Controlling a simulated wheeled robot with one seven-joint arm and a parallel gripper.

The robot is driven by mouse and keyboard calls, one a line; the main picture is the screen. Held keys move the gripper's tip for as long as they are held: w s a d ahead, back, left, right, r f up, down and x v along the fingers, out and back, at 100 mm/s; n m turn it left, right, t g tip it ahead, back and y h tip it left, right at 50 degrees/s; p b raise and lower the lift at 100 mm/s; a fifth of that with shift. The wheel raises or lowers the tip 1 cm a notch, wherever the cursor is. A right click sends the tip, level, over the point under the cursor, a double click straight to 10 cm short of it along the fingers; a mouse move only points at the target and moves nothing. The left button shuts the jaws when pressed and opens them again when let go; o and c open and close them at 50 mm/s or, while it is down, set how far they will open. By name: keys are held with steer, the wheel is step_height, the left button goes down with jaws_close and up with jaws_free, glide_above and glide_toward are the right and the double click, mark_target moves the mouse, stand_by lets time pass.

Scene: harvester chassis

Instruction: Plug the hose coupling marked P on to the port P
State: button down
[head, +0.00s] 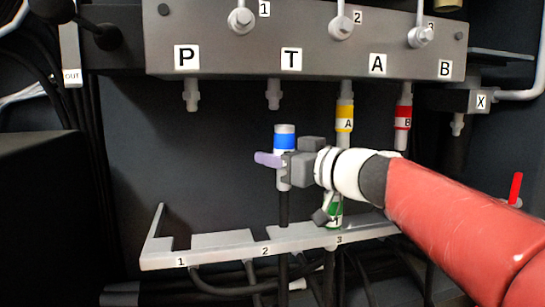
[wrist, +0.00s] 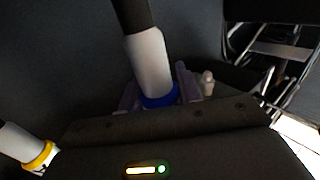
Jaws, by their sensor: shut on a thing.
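My gripper (head: 277,162) is shut on a blue-banded hose coupling (head: 285,132), held upright above the rack. Its letter is not visible. A dark hose hangs from it. In the wrist view the coupling (wrist: 150,62) sits between the two lilac fingers, its blue band partly hidden. Port P (head: 191,95) is a bare grey nozzle under the P label, up and left of the coupling. The coupling is apart from it and below the row of ports. The bare port T (head: 273,96) is nearly above the coupling.
Yellow coupling A (head: 344,117) and red coupling B (head: 403,118) sit on their ports to the right. A green coupling marked T (head: 335,213) stands in slot 3 of the rack (head: 205,256), partly behind my gripper. Space below port P is clear.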

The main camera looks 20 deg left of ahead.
steer(key=s+d+r, duration=0.1)
steer(key=s+d, duration=0.3)
steer(key=s, duration=0.3)
steer(key=shift+s+d, duration=0.35)
steer(key=shift+s, duration=0.05)
steer(key=shift+r, duration=0.1)
steer(key=s+a, duration=0.8)
steer(key=a, duration=0.5)
steer(key=shift+s+a, duration=0.2)
steer(key=shift+a, duration=0.15)
stand_by(0.3)
step_height(320, 180, down, 2)
steer(key=shift+f, duration=0.2)
